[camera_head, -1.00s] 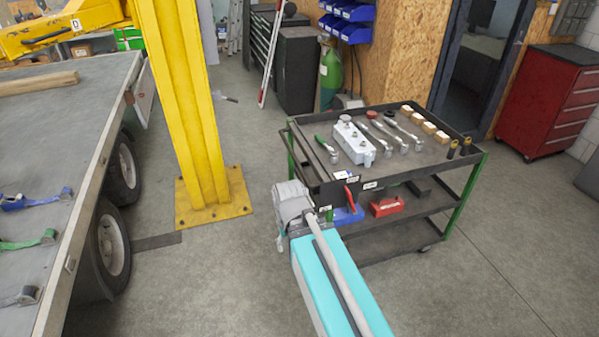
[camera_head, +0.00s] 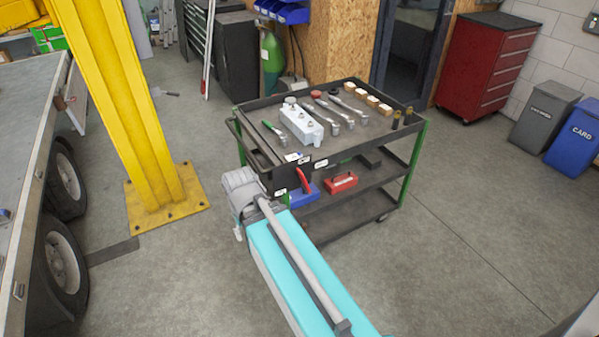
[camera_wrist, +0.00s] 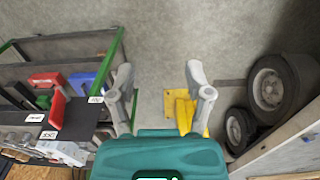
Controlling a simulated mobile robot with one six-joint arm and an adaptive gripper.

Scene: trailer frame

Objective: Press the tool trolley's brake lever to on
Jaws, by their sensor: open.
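The tool trolley (camera_head: 262,104) stands in the middle of the head view, dark with green posts. Its red brake lever (camera_head: 303,181) is on a dark plate at the near left end, tilted, with small white labels around it. In the wrist view the trolley (camera_wrist: 80,46) is at the left, and the red lever (camera_wrist: 57,110) shows beside the labels, which I cannot read surely. My gripper (camera_wrist: 159,75) is open and empty, with bare floor between its fingers, to the right of the lever.
Tools and a white box (camera_head: 301,124) lie on the trolley's top. A red case (camera_head: 341,181) and a blue case sit below. A yellow post (camera_head: 130,110) and a flatbed trailer with wheels (camera_head: 62,265) stand left.

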